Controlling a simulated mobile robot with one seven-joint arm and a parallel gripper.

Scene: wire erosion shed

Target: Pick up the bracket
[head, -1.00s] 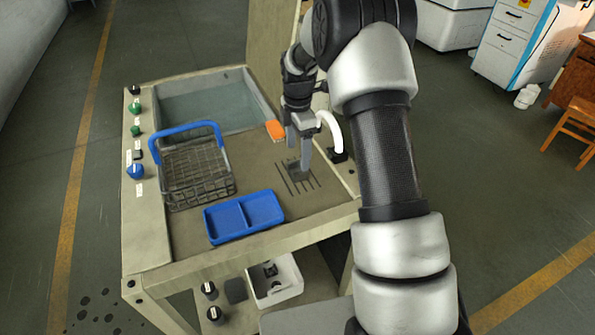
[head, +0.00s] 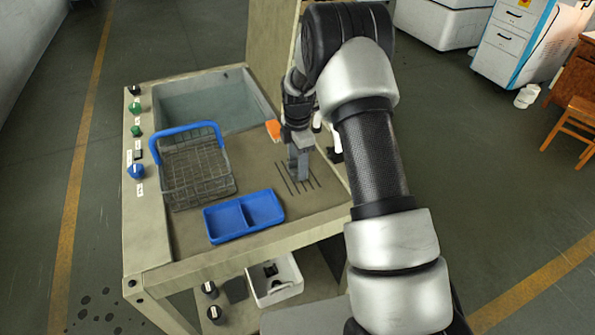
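My gripper (head: 298,176) points down at the slotted patch of the worktop, to the right of the blue tray. Its grey fingers look close together, with their tips at or just above the surface. I cannot make out the bracket as a separate thing now; a small dark grey piece seen earlier on the slots is hidden behind or between the fingers. Whether the fingers are closed on it cannot be told from this view.
A blue two-compartment tray (head: 207,226) and a wire basket with a blue handle (head: 185,128) stand left of my gripper. A water-filled basin (head: 200,100) lies behind. An orange item (head: 273,129) sits near the basin. A white bin (head: 290,290) is on the lower shelf.

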